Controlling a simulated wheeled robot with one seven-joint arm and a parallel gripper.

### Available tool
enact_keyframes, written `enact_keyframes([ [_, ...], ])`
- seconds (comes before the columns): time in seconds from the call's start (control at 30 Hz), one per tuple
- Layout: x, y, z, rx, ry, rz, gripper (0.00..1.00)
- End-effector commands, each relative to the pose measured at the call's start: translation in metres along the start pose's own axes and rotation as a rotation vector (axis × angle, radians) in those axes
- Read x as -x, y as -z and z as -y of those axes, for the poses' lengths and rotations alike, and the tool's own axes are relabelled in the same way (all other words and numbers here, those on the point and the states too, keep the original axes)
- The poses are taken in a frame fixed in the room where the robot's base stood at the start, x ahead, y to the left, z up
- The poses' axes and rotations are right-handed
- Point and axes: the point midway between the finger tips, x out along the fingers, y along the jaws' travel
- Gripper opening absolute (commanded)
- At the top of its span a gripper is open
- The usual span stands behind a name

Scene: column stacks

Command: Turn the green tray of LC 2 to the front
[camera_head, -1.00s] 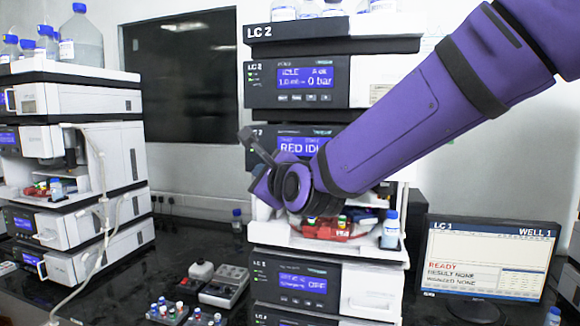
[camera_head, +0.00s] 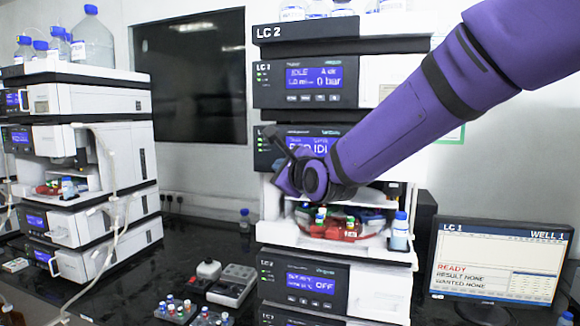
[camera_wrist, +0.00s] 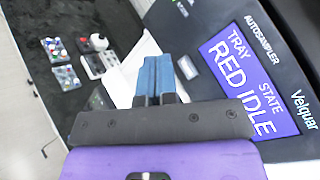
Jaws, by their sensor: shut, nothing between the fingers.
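In the open bay below, a red tray section (camera_head: 338,231) holding several capped vials faces the front. A blue-looking part shows behind it; I cannot make out a green tray section. My gripper (camera_wrist: 153,78) is shut and empty, its blue fingers together beside the display panel. In the head view its fingertips cannot be made out; my wrist hangs in front of the autosampler.
A blue-capped bottle (camera_head: 400,232) stands at the bay's right front. A monitor (camera_head: 499,262) labelled LC 1 and WELL 1 reads READY. Another stack (camera_head: 85,100) stands at left. A control box (camera_head: 232,284) and vial racks lie on the dark bench.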

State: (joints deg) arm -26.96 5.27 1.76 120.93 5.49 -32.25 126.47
Motion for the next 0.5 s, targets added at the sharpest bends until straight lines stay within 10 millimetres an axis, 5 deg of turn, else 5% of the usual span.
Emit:
enact_keyframes([
  [0.5, -0.016, 0.012, 0.012, 0.001, 0.0, -0.001, 0.0],
])
